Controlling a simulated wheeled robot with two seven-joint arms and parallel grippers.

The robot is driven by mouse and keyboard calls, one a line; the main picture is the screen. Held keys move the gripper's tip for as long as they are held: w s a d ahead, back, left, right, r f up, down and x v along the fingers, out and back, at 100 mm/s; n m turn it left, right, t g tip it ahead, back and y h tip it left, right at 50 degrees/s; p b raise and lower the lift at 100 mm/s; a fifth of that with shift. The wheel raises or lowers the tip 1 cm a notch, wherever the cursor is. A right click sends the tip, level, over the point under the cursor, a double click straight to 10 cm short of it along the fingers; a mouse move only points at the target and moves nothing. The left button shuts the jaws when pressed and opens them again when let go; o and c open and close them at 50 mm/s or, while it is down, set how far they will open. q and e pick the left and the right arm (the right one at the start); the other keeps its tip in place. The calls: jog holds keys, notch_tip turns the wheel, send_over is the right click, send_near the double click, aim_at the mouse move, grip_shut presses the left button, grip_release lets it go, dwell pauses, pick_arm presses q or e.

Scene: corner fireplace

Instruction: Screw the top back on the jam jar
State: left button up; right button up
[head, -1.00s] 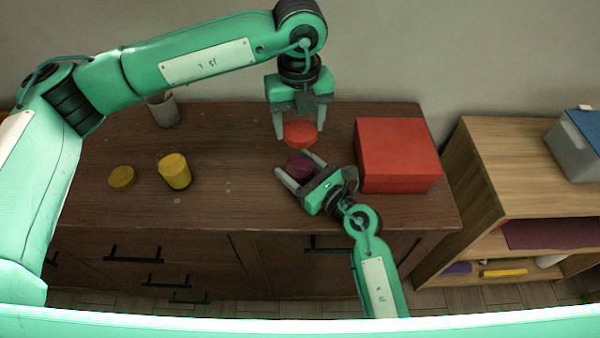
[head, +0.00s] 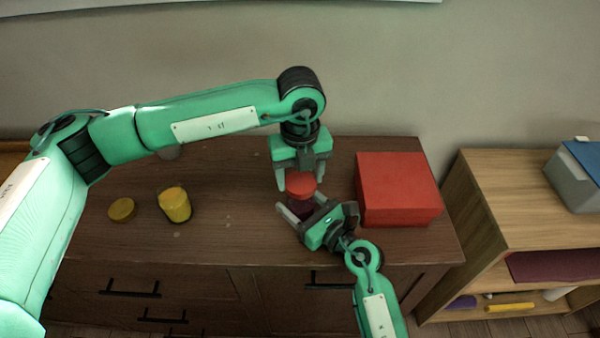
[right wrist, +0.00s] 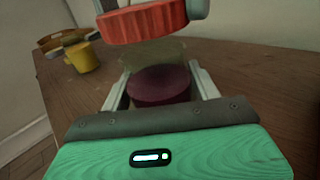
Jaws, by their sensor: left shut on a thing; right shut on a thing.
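The jam jar (head: 302,208) stands on the dark wooden cabinet, clear-walled with dark purple jam; it shows larger in the right wrist view (right wrist: 160,84). My right gripper (head: 300,204) is shut on it, one finger on each side. The red lid (head: 300,184) is between the fingers of my left gripper (head: 300,186), which is shut on it from above.
A red box (head: 398,190) stands close to the right of the jar. A light wooden shelf (head: 500,185) stands at the right.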

aim_at(301, 205)
pick_arm(q)
jog(key=shift+f, duration=0.9)
jog(key=shift+f, duration=0.55)
